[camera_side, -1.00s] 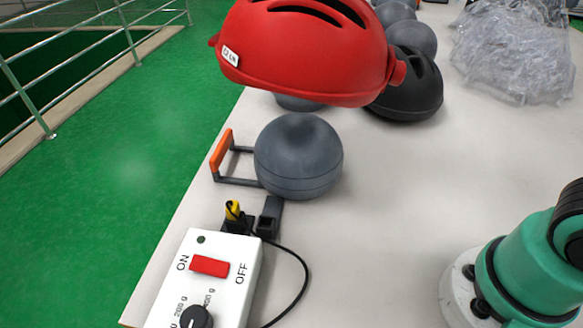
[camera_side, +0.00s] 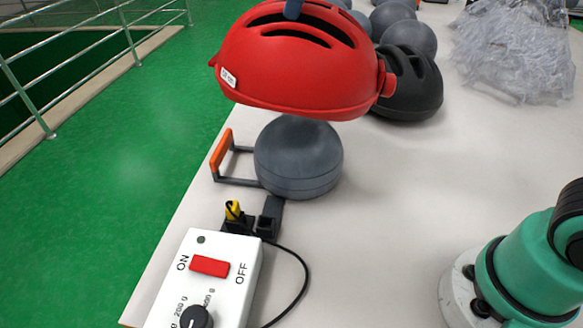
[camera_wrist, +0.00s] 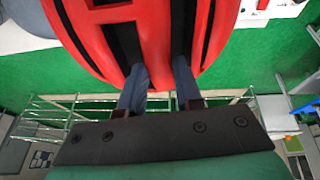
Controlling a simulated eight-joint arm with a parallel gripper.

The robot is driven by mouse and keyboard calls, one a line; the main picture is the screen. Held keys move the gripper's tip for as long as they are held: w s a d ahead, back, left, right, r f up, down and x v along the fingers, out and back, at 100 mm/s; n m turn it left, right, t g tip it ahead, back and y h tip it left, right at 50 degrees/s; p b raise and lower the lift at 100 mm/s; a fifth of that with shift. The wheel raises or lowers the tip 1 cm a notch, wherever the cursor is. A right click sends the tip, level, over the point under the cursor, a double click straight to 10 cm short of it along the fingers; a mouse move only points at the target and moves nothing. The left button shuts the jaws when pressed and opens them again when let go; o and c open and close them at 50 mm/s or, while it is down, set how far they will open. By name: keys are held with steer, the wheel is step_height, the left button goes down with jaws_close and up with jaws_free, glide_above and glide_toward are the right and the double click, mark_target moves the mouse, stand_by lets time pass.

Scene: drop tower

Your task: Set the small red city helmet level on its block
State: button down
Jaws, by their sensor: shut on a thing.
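The red helmet (camera_side: 300,75) hangs above the grey rounded block (camera_side: 298,165) in the side view. Its lower rim hides the top of the block; I cannot tell whether they touch. The rim runs slightly lower to the right in the picture. My gripper (camera_wrist: 160,78) is shut on the helmet's shell, its two blue-grey fingers going into the slots on either side of a red rib. In the side view only one fingertip shows at the top edge. The red shell also fills the top middle of the wrist view (camera_wrist: 158,25).
A black helmet (camera_side: 412,85) stands right behind the red one. More grey balls (camera_side: 408,38) and clear plastic wrap (camera_side: 510,50) lie farther back. An orange-handled bracket (camera_side: 221,150) is left of the block. A white switch box (camera_side: 215,280) with a cable is in front. The table's right middle is clear.

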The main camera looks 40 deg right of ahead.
glide_above(287, 129)
steer(key=s, duration=0.1)
step_height(287, 129, down, 10)
steer(key=shift+g+h, duration=0.4)
steer(key=shift+h, duration=0.1)
steer(key=shift+s+d+f, duration=0.1)
steer(key=shift+d+f, duration=0.05)
steer(key=shift+f, duration=3)
steer(key=c, duration=0.5)
jaws_free()
steer(key=c, duration=0.4)
steer(key=shift+o, duration=0.2)
steer(key=shift+r, duration=0.1)
steer(key=shift+r, duration=1)
